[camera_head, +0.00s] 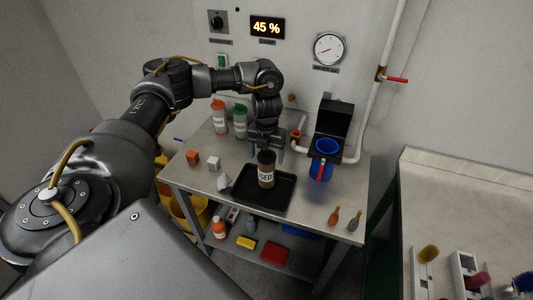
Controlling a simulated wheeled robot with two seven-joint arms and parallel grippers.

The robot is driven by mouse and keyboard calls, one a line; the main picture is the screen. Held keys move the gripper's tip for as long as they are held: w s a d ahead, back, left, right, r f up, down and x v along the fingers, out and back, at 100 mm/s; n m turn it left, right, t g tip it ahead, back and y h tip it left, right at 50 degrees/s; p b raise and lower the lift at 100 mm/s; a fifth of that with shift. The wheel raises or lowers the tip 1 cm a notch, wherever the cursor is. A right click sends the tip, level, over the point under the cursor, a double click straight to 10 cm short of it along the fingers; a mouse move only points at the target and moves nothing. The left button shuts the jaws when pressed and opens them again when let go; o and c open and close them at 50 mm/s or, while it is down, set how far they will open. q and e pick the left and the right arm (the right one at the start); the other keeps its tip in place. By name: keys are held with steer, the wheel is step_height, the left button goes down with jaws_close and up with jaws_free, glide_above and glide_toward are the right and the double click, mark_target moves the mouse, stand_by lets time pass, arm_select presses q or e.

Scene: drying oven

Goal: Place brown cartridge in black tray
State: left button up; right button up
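The brown cartridge (266,173), dark-capped with a white label, stands upright over the black tray (240,194) on the metal table. It appears to rest on the tray floor. My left gripper (267,150) points down just above and behind the cartridge's cap. Its fingers look spread, one to each side of the cap, and a small gap seems to show beside the right finger. The cap partly hides the space between the fingers. My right gripper is out of view.
Orange-capped (219,117) and green-capped (240,121) cartridges stand at the table's back left. Small blocks (214,163) lie at the left.

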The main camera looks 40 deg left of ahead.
arm_select(q)
steer(key=shift+r, duration=0.1)
steer(key=shift+r, duration=0.25)
step_height(320, 180, up, 12)
steer(key=shift+f, duration=0.15)
stand_by(0.6)
